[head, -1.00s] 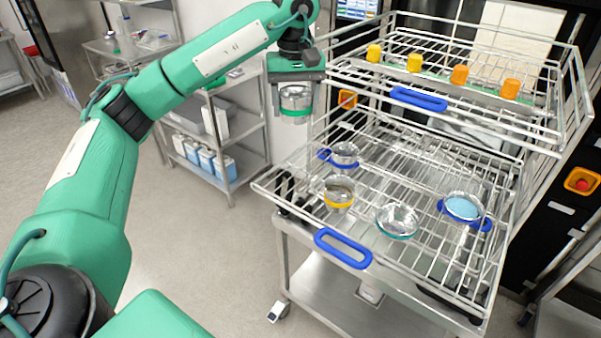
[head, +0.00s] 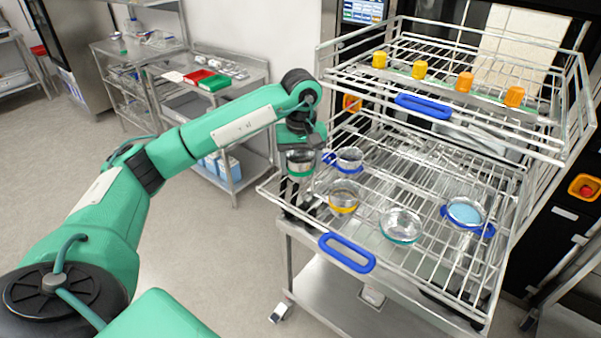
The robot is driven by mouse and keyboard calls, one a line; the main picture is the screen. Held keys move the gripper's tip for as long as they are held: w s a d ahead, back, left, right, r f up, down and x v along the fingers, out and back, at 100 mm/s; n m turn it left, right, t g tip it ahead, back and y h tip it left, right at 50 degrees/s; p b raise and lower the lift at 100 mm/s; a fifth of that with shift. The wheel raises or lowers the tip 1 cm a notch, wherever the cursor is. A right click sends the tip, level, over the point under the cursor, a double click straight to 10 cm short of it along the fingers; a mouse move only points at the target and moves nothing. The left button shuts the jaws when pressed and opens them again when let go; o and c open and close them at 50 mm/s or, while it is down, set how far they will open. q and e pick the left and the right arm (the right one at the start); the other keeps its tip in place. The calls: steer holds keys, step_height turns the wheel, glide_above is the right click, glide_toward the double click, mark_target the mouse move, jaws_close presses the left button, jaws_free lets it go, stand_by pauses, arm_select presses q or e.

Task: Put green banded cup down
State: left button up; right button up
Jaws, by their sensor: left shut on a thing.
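The green banded cup (head: 300,163) is a metal cup with a green band. My left gripper (head: 301,152) is shut on it and holds it upright at the left edge of the lower wire rack (head: 345,262). I cannot tell whether the cup's base touches the rack. A yellow banded cup (head: 343,197) stands close by to the lower right. A metal cup with a blue holder (head: 350,158) stands just right of the held cup. My right gripper is not in view.
A green-rimmed glass dish (head: 401,226) and a blue-filled dish (head: 464,211) stand farther right on the lower rack. The upper rack (head: 455,115) with several yellow and orange caps overhangs the back. Bare wire shows between the dishes.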

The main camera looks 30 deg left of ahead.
mark_target(301, 176)
arm_select(q)
steer(key=shift+s+f, duration=0.1)
steer(key=shift+f, duration=0.45)
step_height(301, 176, down, 3)
steer(key=shift+r+p, duration=0.1)
steer(key=shift+p, duration=0.5)
steer(key=o, duration=0.7)
steer(key=shift+f, duration=0.2)
steer(key=shift+c, duration=0.2)
steer(key=o, duration=0.4)
steer(key=shift+o, duration=0.2)
steer(key=shift+r, duration=0.1)
